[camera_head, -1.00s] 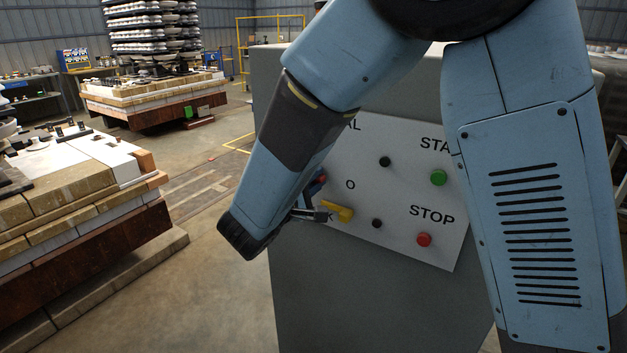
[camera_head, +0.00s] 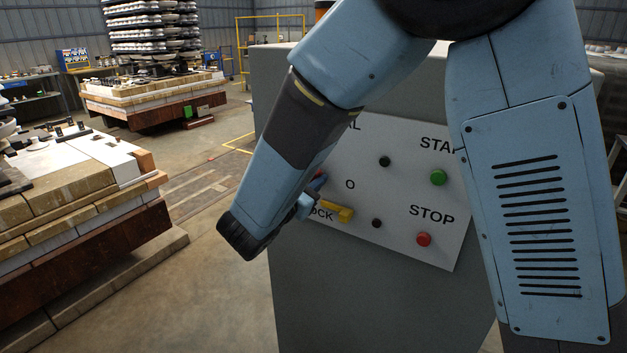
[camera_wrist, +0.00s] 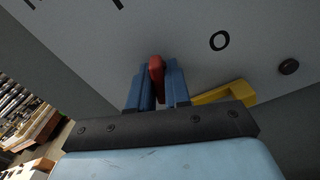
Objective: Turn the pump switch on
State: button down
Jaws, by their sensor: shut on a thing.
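A red switch knob (camera_wrist: 156,67) sits on the panel in the wrist view, left of the printed "O". My gripper (camera_wrist: 157,84) has its two blue fingers on either side of the knob and is shut on it. In the head view my gripper (camera_head: 315,190) is at the left part of the white panel (camera_head: 390,200), and my forearm hides most of the knob and the panel's left edge. The knob's base is hidden between the fingers in the wrist view, so its exact setting cannot be told.
A yellow handle (camera_head: 338,213) beside the partly hidden "OCK" label is close to my fingers. A green START button (camera_head: 438,177), a red STOP button (camera_head: 424,239) and black knobs lie further right on the grey cabinet (camera_head: 350,290). Pallets (camera_head: 75,200) stand left across open floor.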

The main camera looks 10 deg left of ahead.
jog(key=shift+f+n, duration=0.15)
jog(key=shift+n, duration=1.85)
jog(key=c, duration=1.2)
grip_release()
jog(key=shift+o, duration=0.2)
jog(key=v, duration=1.3)
jog(key=shift+s+a, duration=0.2)
jog(key=shift+s, duration=0.1)
jog(key=shift+s, duration=0.1)
